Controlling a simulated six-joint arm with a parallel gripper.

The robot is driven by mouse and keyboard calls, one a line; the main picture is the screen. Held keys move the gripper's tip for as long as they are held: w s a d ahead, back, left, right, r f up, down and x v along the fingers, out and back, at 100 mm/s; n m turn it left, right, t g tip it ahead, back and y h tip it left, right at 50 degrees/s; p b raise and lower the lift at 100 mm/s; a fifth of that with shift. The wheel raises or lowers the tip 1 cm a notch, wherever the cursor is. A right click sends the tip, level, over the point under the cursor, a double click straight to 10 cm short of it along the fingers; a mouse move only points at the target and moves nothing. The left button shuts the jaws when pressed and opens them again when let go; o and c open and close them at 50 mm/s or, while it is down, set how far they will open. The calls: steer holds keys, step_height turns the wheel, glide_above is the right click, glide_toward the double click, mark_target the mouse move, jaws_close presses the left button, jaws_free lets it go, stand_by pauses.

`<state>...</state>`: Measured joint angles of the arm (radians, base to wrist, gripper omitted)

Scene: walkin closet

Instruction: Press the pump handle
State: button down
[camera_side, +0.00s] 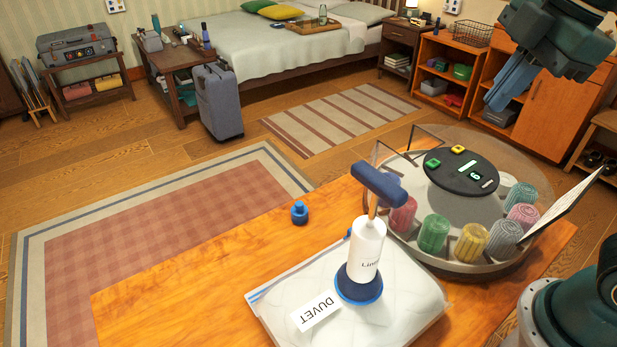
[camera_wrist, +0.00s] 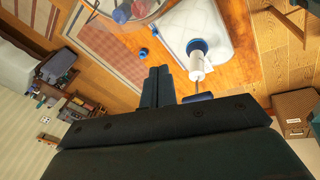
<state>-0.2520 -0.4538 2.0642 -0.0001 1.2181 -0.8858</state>
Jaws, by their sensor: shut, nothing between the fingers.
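The pump (camera_side: 366,250) stands upright on its blue base, on a clear bag labelled DUVET (camera_side: 410,318). Its blue T-shaped pump handle (camera_side: 378,186) is raised, with a length of rod showing above the white body. The wrist view also shows the pump (camera_wrist: 197,62), the handle (camera_wrist: 197,98) and the bag (camera_wrist: 222,22). My gripper (camera_side: 496,100) is high at the upper right of the side view, well apart from the handle. Its fingers (camera_wrist: 158,72) are together and empty; in the wrist view they lie just left of the pump.
A small blue cap (camera_side: 299,214) lies on the wooden table (camera_side: 180,285), left of the pump. A round tray (camera_side: 455,266) with several coloured rolls and a dark disc (camera_side: 461,172) stands right of the pump. The table's left part is clear.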

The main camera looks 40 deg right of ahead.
steer(key=w+a+r+n+g, duration=0.25)
steer(key=a+r+n, duration=0.3)
steer(key=n, duration=0.45)
step_height(320, 180, up, 3)
steer(key=n, duration=1.3)
glide_above(378, 177)
steer(key=shift+r+g+h, duration=0.15)
steer(key=shift+g+h, duration=0.25)
steer(key=shift+g, duration=0.05)
steer(key=shift+f, duration=7.05)
